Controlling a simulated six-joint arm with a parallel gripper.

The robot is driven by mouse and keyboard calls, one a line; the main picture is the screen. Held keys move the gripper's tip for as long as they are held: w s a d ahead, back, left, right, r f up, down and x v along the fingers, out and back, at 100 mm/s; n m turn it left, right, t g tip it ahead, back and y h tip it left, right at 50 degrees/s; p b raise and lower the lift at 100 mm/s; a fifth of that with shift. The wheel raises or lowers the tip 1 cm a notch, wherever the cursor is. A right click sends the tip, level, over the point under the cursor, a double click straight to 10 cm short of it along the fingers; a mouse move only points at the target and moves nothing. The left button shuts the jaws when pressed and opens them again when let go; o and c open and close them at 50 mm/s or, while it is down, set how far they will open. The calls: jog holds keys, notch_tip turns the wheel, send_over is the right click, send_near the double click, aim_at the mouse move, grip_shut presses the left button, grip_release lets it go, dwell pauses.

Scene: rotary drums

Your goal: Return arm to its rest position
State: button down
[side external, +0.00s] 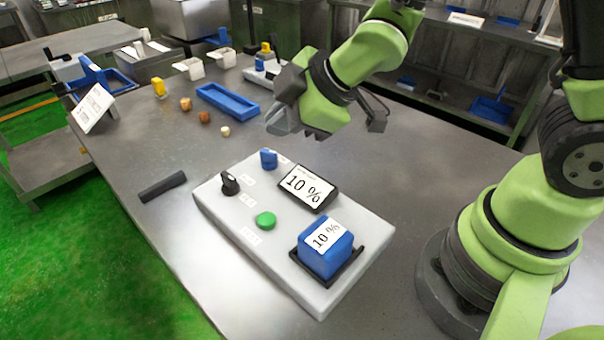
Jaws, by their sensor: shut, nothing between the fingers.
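My gripper (281,121) hangs at the end of my green arm, in the air above the far edge of the white control panel. It is shut and holds nothing. The panel (232,217) carries a black knob (230,183), a blue knob (268,158), a green button (265,220) and a display (308,188) reading 10 %. A blue block (325,251) labelled 10 % sits in a black holder at the panel's near end. The gripper is apart from all of these.
A black bar (162,187) lies left of the panel. Behind are a blue tray (228,101), several small brown and tan pieces (204,117), a yellow piece (158,87), white bins (190,69) and a tilted white sign (92,108). The steel table (400,170) is clear right of the panel.

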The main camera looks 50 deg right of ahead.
jog(key=s+d+r+m+h, duration=0.3)
jog(key=s+d+r+m, duration=0.4)
jog(key=r+m, duration=0.3)
jog(key=s+r+m+g+y, duration=0.1)
jog(key=s+r+m, duration=0.2)
jog(key=s+m, duration=0.3)
jog(key=s, duration=0.3)
jog(key=shift+s+y, duration=0.2)
jog(key=shift+y, duration=0.1)
